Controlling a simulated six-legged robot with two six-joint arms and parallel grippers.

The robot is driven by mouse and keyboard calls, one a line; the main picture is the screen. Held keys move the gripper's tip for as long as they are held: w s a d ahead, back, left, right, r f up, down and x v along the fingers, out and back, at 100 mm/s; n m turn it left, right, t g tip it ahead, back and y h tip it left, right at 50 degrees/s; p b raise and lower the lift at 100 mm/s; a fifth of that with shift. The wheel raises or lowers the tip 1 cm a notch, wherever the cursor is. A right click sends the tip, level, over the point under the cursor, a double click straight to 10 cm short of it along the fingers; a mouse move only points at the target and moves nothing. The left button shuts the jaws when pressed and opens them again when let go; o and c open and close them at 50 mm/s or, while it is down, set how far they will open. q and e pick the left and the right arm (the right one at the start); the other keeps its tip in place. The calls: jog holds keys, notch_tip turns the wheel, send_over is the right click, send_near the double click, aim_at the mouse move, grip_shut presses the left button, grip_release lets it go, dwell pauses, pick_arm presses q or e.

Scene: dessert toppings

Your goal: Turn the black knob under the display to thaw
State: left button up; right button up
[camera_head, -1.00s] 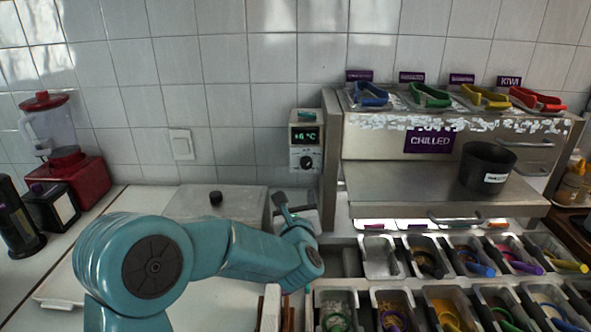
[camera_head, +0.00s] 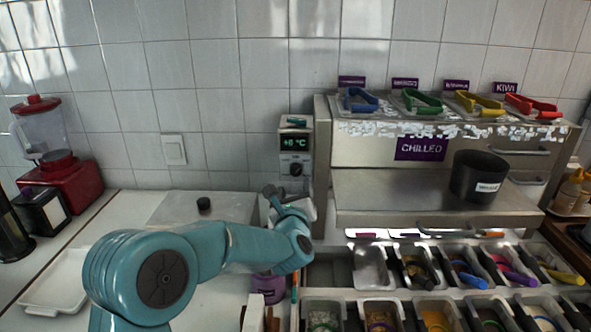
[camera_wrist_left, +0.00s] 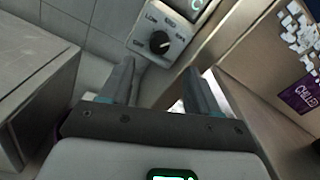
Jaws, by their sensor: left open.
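The black knob (camera_head: 296,169) sits on a pale control box (camera_head: 296,147) on the tiled wall, under a green display (camera_head: 295,143) that reads about +6 °C. In the left wrist view the knob (camera_wrist_left: 159,42) shows on a dial plate with printed labels; OFF and LOW can be made out, and the other labels are hard to read. My left gripper (camera_head: 274,190) is below the box and apart from the knob. In the left wrist view its two fingers (camera_wrist_left: 160,84) are spread with nothing between them, and the knob lies beyond them. My right gripper is not in view.
The steel chilled cabinet (camera_head: 325,150) stands close to the right of the box, with a black pot (camera_head: 479,177) on its shelf. Topping trays (camera_head: 371,268) fill the front right.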

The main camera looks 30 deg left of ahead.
aim_at(296, 173)
pick_arm(q)
jog(key=p+x, duration=0.2)
jog(key=x, duration=0.5)
jog(key=shift+a+r, duration=0.1)
jog(key=shift+w+a+p, duration=0.35)
jog(key=shift+w, duration=0.25)
jog(key=c, duration=1)
